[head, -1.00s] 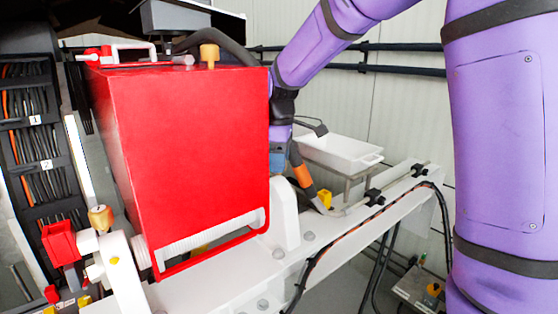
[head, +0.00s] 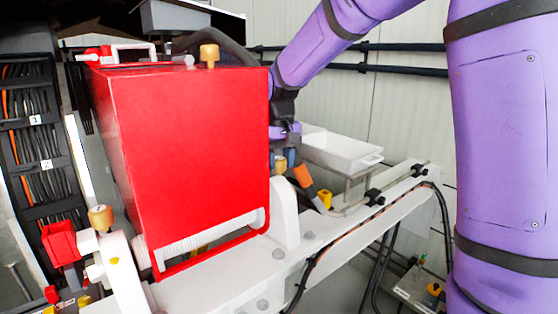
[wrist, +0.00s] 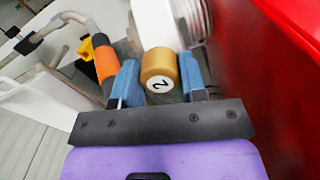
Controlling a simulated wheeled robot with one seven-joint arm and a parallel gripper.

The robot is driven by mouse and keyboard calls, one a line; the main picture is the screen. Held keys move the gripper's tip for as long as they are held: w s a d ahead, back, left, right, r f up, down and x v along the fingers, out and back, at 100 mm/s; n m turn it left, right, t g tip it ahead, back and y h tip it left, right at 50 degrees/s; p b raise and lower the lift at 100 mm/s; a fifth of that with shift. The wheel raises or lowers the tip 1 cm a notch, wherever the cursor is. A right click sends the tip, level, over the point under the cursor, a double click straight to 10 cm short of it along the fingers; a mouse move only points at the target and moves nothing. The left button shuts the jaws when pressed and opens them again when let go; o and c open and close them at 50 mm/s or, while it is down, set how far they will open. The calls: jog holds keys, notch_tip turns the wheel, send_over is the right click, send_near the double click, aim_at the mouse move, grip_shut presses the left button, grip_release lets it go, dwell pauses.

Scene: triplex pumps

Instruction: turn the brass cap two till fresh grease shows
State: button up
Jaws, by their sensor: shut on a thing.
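The brass cap two (wrist: 158,66), a short gold cylinder with a "2" on its white end, sits between the blue fingers of my gripper (wrist: 160,82) in the wrist view. My gripper is shut on it. In the head view the cap (head: 281,163) shows partly beside the right edge of the red box, with one blue finger (head: 291,157) next to it; the rest of my gripper there is partly hidden. A white fitting (wrist: 165,22) lies just beyond the cap in the wrist view. No grease can be made out.
The large red box (head: 195,150) stands close beside my gripper. An orange-and-black handle (wrist: 103,62) is right by one finger. Another brass cap (head: 100,217) is at lower left, and a brass knob (head: 209,56) tops the box. A white tray (head: 340,152) stands behind.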

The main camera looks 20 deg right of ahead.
aim_at(279, 158)
jog(key=shift+m, duration=1.5)
jog(key=o, duration=0.9)
notch_tip(279, 158, up, 11)
jog(key=shift+f, duration=0.1)
